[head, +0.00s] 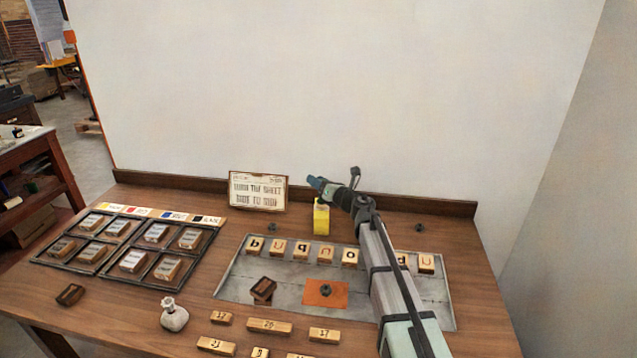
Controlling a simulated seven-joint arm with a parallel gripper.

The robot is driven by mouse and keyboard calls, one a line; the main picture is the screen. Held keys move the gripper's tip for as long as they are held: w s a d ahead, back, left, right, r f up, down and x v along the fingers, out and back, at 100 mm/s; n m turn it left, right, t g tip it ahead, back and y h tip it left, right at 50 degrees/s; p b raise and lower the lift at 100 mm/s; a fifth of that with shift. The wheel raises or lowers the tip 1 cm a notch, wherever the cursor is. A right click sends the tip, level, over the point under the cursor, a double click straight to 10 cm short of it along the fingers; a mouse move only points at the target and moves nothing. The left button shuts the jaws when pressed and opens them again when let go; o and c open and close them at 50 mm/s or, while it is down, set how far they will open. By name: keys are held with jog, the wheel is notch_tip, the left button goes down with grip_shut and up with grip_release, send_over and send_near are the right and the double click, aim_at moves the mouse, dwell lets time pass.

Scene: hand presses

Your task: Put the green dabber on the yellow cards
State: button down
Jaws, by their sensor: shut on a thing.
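A tall yellow block (321,219), which may be the yellow cards, stands at the back of the table, right of the sign. My gripper (318,186) is at the far end of my arm, above and close to this block. Its fingertips are hard to make out, and the block's top is partly covered by the arm end. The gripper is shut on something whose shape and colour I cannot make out. I see no clearly green dabber. Small dark knobs stand on the table left of the block (271,227) and to its right (419,227).
An orange square (311,299) with a dark knob (325,290) lies on the grey plate (235,288). Lettered blocks line the plate's back. A dark divided tray (104,267) of blocks is at left. A white bottle (174,316) and numbered blocks are in front. The sign (258,191) leans behind.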

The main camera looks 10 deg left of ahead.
jog(key=c, duration=0.7)
grip_release()
jog(key=shift+o, duration=0.2)
jog(key=shift+s+d+r, duration=0.1)
jog(key=shift+s+d, duration=0.05)
jog(key=v, duration=1.1)
jog(key=shift+d, duration=0.25)
jog(key=shift+s, duration=0.15)
